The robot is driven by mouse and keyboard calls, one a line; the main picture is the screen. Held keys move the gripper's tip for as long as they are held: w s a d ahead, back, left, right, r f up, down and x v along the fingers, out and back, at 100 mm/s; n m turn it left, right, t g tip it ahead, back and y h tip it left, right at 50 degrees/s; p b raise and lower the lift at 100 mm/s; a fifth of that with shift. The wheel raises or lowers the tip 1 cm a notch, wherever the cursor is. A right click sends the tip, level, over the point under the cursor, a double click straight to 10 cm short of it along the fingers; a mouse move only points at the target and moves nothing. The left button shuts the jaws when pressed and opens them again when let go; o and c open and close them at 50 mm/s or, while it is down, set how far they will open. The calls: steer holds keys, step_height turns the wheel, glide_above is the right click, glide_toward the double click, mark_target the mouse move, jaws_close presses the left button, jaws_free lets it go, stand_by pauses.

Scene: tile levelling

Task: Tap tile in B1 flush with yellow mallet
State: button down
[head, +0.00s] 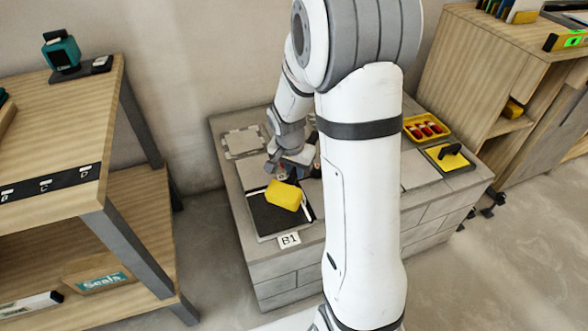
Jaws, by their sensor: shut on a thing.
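The yellow mallet (285,195) shows its block-shaped yellow head over the black tile at B1. My gripper (288,170) is just behind the head, shut on the mallet; its handle and the fingertips are mostly hidden. The black tile (265,216) lies at the front left of the grey block bench, behind the white B1 label (289,240). A pale strip shows along the tile's right side. I cannot tell whether the mallet head touches the tile or whether the tile is level.
My arm hides the bench's middle. A pale notched plate (243,142) lies at the back left. A yellow tray (426,128) with red items and a yellow pad with a black handle (448,158) are at right. Wooden shelving (110,215) stands left, a wooden cabinet (475,60) right.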

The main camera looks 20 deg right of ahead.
step_height(320, 180, down, 5)
steer(key=b, duration=0.4)
step_height(320, 180, up, 6)
steer(key=p, duration=0.4)
steer(key=shift+f, duration=0.2)
